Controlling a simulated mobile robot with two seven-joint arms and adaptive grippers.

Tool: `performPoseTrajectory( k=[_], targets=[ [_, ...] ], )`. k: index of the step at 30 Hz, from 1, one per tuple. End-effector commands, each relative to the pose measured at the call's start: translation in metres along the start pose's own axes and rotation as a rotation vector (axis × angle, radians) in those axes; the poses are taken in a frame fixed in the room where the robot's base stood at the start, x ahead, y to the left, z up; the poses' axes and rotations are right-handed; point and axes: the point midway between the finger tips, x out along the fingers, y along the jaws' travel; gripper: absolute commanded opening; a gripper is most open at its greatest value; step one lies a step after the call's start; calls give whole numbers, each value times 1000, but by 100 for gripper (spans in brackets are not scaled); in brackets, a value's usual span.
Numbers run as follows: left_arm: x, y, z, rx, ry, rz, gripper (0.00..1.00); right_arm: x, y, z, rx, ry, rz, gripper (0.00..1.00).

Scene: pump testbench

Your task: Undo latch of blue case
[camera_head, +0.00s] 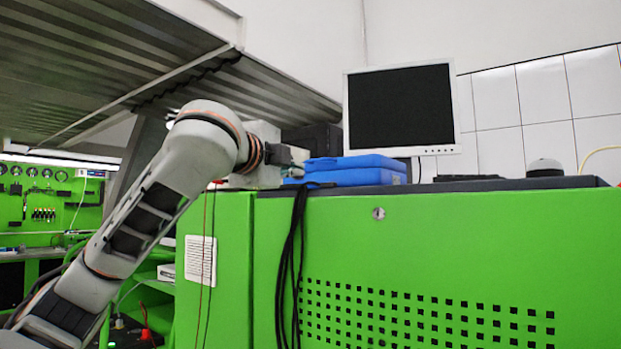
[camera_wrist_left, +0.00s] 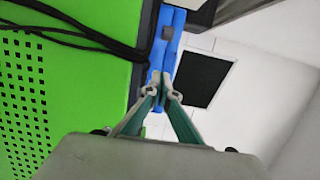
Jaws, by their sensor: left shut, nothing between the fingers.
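The blue case (camera_head: 360,177) lies flat on top of the green test bench, near its left end. In the left wrist view the blue case (camera_wrist_left: 178,42) shows edge-on, with a small dark grey square, perhaps the latch (camera_wrist_left: 167,33), on its side. My left gripper (camera_head: 300,160) is at the left end of the case in the head view, its fingers small and partly hidden. In the left wrist view my left gripper (camera_wrist_left: 162,92) is shut and empty, its fingertips overlapping the near part of the case. Contact cannot be told. My right gripper is not in view.
The green bench (camera_head: 420,230) has a dark top edge. Black cables (camera_head: 291,240) hang over its front beside the case. A monitor (camera_head: 402,108) stands behind the case.

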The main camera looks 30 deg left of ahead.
Motion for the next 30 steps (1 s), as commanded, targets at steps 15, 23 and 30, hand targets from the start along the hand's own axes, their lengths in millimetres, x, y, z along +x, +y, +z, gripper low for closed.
performPoseTrajectory(
  k=[15, 23, 30],
  targets=[
    [1, -3, 3, 2, -7, -3, 0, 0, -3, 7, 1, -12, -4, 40],
    [39, -3, 4, 2, -7, 0, 0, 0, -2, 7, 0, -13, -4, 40],
    [87, -4, 4, 1, -7, -1, 0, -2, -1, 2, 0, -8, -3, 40]
  ],
)
